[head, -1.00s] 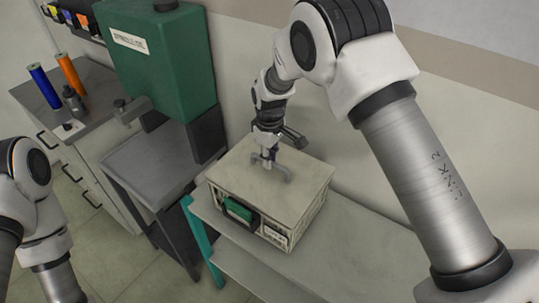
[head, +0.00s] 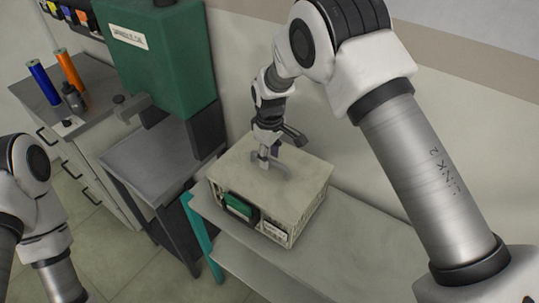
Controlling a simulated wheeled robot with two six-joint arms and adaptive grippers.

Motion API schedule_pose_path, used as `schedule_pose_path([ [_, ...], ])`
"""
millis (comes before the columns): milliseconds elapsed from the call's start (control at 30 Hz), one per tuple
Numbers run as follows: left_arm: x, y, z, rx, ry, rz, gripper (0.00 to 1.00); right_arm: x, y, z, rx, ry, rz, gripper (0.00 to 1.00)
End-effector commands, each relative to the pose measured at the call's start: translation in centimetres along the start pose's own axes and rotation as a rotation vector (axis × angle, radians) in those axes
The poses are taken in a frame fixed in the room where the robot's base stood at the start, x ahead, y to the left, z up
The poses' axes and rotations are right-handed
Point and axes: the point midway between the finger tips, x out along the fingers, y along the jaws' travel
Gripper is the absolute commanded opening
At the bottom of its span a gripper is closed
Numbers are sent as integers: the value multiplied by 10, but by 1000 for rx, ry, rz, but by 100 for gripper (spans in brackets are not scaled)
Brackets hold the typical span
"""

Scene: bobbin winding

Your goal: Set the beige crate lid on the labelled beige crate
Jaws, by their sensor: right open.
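The beige crate lid (head: 300,178) lies flat on top of the labelled beige crate (head: 294,236), and its edges look lined up with the crate's rim.
The crate stands on a light grey bench (head: 345,235) with a teal leg, close to the wall. A green machine (head: 160,65) stands behind left. A grey cabinet (head: 50,105) holds a blue bobbin (head: 44,83) and an orange one (head: 70,70). The bench right of the crate is clear.

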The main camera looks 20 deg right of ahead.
Motion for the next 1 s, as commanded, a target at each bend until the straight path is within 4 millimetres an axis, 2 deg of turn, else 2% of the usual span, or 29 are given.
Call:
schedule_pose_path([
  [167, 0, 0, 0, 0, 0, 0, 37, -20, 0, -1, 0, 3, 2, 45],
  [400, 0, 0, 0, 0, 0, 0, 37, -80, 1, -1, 0, 5, 3, 45],
  [533, 0, 0, 0, 0, 0, 0, 37, -106, 0, -1, 0, 3, 2, 45],
  [700, 0, 0, 0, 0, 0, 0, 37, -120, 0, 0, 0, 1, 1, 45],
  [1000, 0, 0, 0, 0, 0, 0, 37, -120, 0, 0, 0, 1, 1, 45],
])
